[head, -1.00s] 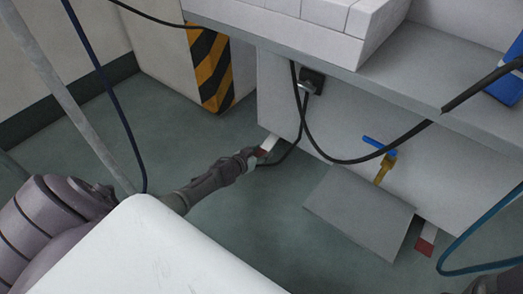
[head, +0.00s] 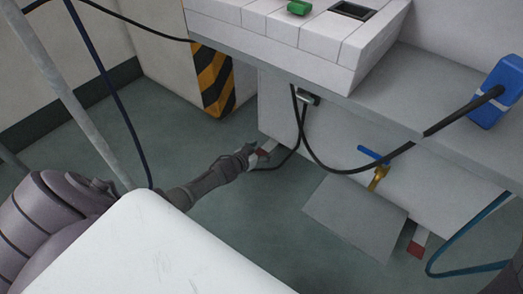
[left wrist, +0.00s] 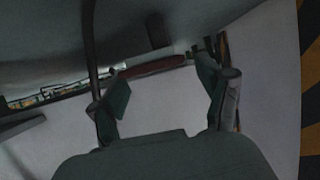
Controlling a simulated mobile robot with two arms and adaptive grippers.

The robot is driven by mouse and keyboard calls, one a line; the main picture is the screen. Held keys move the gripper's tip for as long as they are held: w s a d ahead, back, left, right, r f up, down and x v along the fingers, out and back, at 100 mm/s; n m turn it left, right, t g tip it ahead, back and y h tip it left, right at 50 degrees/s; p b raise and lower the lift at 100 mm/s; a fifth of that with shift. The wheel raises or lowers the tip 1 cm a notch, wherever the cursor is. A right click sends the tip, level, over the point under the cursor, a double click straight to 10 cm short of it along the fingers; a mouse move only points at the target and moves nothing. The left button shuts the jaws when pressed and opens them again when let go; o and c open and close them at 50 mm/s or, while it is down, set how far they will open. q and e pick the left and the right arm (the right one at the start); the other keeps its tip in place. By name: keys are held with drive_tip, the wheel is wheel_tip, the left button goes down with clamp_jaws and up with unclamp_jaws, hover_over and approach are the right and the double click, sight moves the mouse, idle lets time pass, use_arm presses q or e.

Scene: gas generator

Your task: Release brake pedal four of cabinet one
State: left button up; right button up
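A pedal with a white stem and red end (head: 263,153) sticks out low at the left end of the grey-white cabinet (head: 330,135). A second red-ended pedal (head: 417,245) shows low at the cabinet's right. My left gripper (head: 250,154) is right at the left pedal and partly covers it. In the left wrist view its two fingers (left wrist: 165,95) are apart, with the red pedal end (left wrist: 150,66) across the space just beyond their tips. I cannot tell whether they touch it. My right gripper cannot be made out.
A grey plate (head: 355,218) sticks out low in front of the cabinet, below a blue-handled brass valve (head: 376,168). Black cables (head: 330,166) hang before the cabinet. A yellow-black striped post (head: 213,80) stands at the left. The floor (head: 265,215) between is clear.

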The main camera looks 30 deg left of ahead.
use_arm(q)
drive_tip(key=shift+s+a, duration=0.1)
drive_tip(key=shift+s, duration=0.4)
drive_tip(key=d+v, duration=0.1)
drive_tip(key=v, duration=1)
drive_tip(key=shift+a+r, duration=0.2)
drive_tip(key=shift+a, duration=0.2)
